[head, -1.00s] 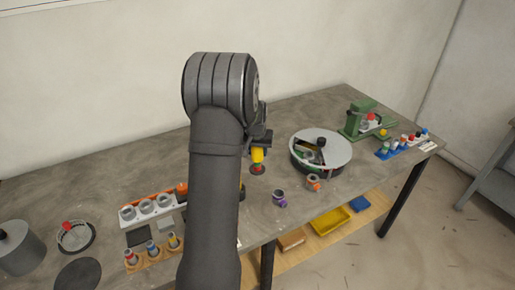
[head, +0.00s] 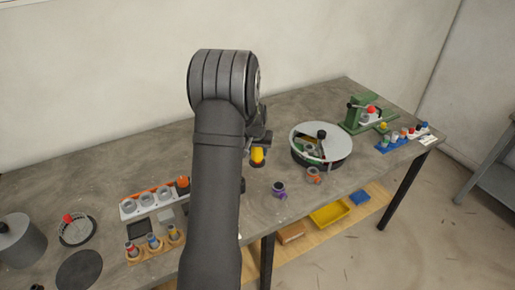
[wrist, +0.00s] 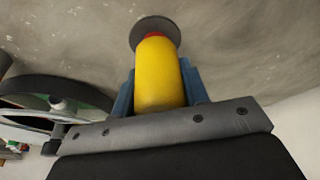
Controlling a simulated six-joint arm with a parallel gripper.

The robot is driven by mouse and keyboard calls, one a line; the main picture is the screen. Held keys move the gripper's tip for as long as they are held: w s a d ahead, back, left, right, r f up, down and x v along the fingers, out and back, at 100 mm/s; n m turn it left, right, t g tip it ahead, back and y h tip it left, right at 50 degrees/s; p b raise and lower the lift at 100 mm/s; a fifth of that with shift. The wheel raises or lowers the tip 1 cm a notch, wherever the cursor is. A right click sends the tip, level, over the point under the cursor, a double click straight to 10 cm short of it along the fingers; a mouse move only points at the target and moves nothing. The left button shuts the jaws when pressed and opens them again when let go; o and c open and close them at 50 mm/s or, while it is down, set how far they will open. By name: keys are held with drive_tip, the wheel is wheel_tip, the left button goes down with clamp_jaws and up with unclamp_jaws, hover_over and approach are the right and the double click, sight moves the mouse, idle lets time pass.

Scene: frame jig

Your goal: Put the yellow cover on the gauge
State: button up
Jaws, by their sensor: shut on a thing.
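The yellow cover (wrist: 160,75) is a smooth rounded cylinder. My gripper (wrist: 160,92) is shut on it, with a blue finger on each side. The cover also shows in the head view (head: 257,155), just right of my arm. At its far end in the wrist view, a thin red band shows, then a dark grey disc (wrist: 156,27). The red part and disc look like the gauge, with the cover over most of it. I cannot tell whether the cover is fully seated. In the head view my arm hides the fingers, and the red part is hidden.
A round grey-topped carousel (head: 342,144) stands right of the gripper. A purple part (head: 279,190) and an orange-ringed part (head: 313,175) are near the front edge. A green press (head: 355,117) and a blue rack (head: 383,147) stand at the right. A white holder (head: 128,207) is at the left.

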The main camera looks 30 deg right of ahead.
drive_tip(key=shift+f, duration=0.8)
drive_tip(key=o, duration=1.2)
drive_tip(key=shift+r, duration=0.1)
drive_tip(key=shift+r, duration=0.65)
